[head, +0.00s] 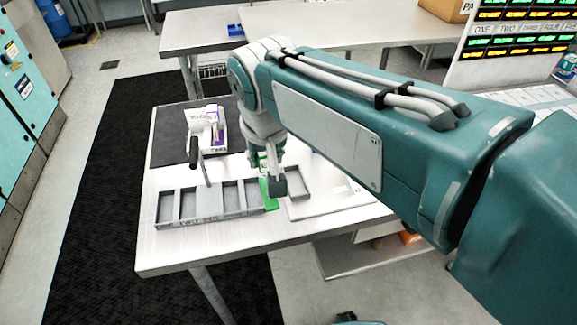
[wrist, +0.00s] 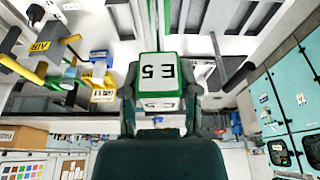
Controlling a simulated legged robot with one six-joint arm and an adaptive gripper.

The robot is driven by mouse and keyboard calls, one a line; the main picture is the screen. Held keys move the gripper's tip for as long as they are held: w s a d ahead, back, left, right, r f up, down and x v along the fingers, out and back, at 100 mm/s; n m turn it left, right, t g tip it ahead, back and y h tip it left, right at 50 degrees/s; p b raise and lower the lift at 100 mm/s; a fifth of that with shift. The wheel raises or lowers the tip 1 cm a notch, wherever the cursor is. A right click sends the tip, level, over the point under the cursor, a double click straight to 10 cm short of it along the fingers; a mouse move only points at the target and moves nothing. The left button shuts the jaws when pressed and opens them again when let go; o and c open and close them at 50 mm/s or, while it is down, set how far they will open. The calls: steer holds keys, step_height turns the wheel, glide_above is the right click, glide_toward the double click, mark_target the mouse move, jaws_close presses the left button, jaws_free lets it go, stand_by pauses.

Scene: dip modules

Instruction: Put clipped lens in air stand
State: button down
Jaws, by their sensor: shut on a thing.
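My gripper (wrist: 160,108) is shut on a white block with a green edge, marked E5 (wrist: 158,72), taken to be the clipped lens. In the head view, green parts of the held piece (head: 269,190) show beside my gripper (head: 276,186), at the right end of a grey tray. I cannot tell whether the piece touches the tray or table. In the wrist view, a yellow label reading AIR (wrist: 40,46) marks the air stand at the upper left, apart from the held piece. The lens itself is not clearly visible.
The grey compartment tray (head: 215,215) lies along the table's front. A rod with a black handle (head: 193,152) rises behind it. A white and purple box (head: 207,122) stands on a dark mat (head: 168,140). A white flat board (head: 335,198) lies to the right.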

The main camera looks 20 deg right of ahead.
steer(key=shift+w, duration=0.35)
steer(key=shift+w+d+f, duration=1.45)
steer(key=shift+w+f, duration=0.4)
steer(key=shift+f, duration=0.3)
steer(key=shift+w+d+f, duration=1.45)
steer(key=shift+w+f, duration=0.4)
steer(key=shift+f, duration=0.35)
steer(key=shift+w+d+f, duration=1.45)
steer(key=shift+w+f, duration=0.4)
steer(key=shift+f, duration=0.3)
steer(key=shift+c, duration=1.7)
jaws_free()
steer(key=shift+f, duration=0.1)
